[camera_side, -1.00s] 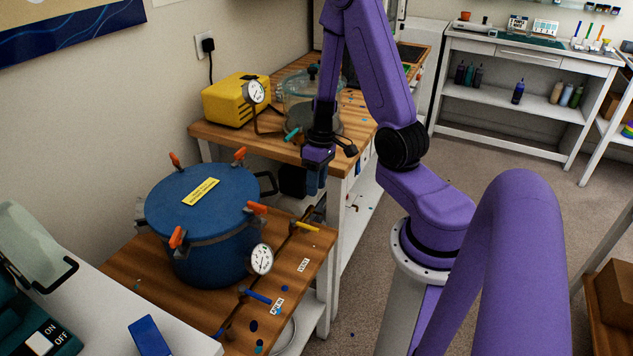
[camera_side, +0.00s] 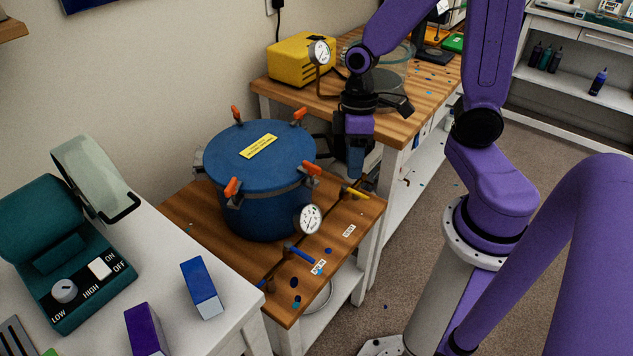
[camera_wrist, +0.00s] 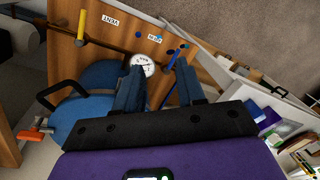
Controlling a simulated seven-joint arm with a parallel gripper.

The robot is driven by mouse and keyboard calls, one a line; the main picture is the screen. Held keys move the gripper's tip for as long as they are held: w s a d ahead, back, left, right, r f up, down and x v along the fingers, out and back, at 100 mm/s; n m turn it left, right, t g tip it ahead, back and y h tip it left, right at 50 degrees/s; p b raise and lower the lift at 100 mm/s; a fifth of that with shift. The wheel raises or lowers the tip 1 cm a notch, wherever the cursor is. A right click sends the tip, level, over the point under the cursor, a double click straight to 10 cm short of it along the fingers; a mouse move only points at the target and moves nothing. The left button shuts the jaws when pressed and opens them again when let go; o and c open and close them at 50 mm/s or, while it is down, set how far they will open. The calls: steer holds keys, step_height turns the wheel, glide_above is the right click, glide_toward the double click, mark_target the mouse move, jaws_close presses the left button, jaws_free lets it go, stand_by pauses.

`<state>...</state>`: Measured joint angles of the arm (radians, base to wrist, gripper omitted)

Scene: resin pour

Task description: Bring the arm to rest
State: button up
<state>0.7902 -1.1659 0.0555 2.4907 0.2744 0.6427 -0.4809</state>
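My gripper (camera_wrist: 159,66) points down beside the blue pressure pot. Its two dark blue fingers stand apart in the wrist view, with nothing held between them. In the side view, the gripper (camera_side: 355,163) hangs just right of the pot, near the wooden bench's front edge. The blue pot (camera_side: 257,205) is upright with its lid on and orange clamps around the rim. Its round gauge (camera_side: 309,219) faces the side camera and also shows beyond the fingers in the wrist view (camera_wrist: 142,64). Whether the fingers touch anything is not clear.
A yellow valve handle (camera_side: 354,193) and a blue one (camera_side: 299,254) sit on the pipe beside the pot. A yellow pump (camera_side: 301,60) and a clear chamber (camera_side: 393,66) stand on the bench behind. A teal hot press (camera_side: 85,279) is at left.

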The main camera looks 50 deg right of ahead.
steer(key=s+a+r+n, duration=0.2)
steer(key=s+r, duration=0.1)
steer(key=s, duration=0.2)
steer(key=s+a+r+n+t+h, duration=0.1)
steer(key=s+a+r+n, duration=0.1)
steer(key=s, duration=0.4)
steer(key=shift+s+r+n, duration=0.25)
steer(key=shift+r+n, duration=0.45)
steer(key=shift+r, duration=0.1)
